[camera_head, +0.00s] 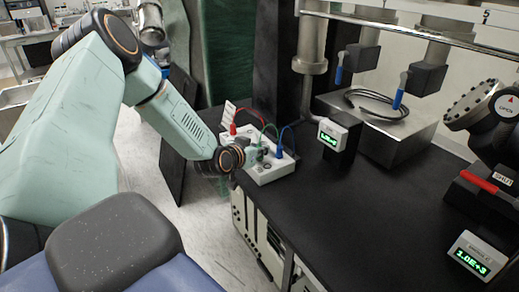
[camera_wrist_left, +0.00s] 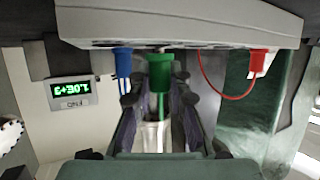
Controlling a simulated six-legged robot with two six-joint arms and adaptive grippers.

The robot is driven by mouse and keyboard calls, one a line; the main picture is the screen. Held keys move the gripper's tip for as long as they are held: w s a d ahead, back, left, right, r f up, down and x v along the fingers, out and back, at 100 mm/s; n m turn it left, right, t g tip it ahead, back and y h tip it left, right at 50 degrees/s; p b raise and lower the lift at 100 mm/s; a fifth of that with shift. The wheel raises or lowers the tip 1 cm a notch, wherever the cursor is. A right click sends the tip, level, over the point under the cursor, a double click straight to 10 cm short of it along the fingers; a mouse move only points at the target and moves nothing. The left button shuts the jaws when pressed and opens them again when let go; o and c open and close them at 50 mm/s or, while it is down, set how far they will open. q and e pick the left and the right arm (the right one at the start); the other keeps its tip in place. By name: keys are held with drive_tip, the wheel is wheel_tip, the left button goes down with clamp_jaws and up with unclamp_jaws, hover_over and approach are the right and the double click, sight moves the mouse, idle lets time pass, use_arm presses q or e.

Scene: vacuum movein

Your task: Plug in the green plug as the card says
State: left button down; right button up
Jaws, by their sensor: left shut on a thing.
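The green plug (camera_wrist_left: 160,72) is between the fingers of my left gripper (camera_wrist_left: 160,92) in the left wrist view, its top end close to the face of the white socket box (camera_wrist_left: 190,28). I cannot tell whether it is seated in a socket. In the head view my left gripper (camera_head: 252,155) is at the near left side of the white box (camera_head: 272,172). The blue plug (camera_wrist_left: 123,62) and red plug (camera_wrist_left: 258,62) are at the box on either side of the green one. A white card (camera_head: 228,113) stands behind the box; its writing is unreadable. My right gripper is out of view.
The box is on a black bench top (camera_head: 350,215) near its left edge. A small green-lit display (camera_head: 333,135) stands right of it, with a grey block (camera_head: 375,130) behind. Another display (camera_head: 477,256) is at lower right. The bench middle is clear.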

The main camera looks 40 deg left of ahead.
use_arm(q)
drive_tip(key=shift+w+f, duration=0.1)
drive_tip(key=shift+f, duration=0.15)
drive_tip(key=c, duration=1.2)
unclamp_jaws()
drive_tip(key=shift+r, duration=0.1)
drive_tip(key=shift+r, duration=4.9)
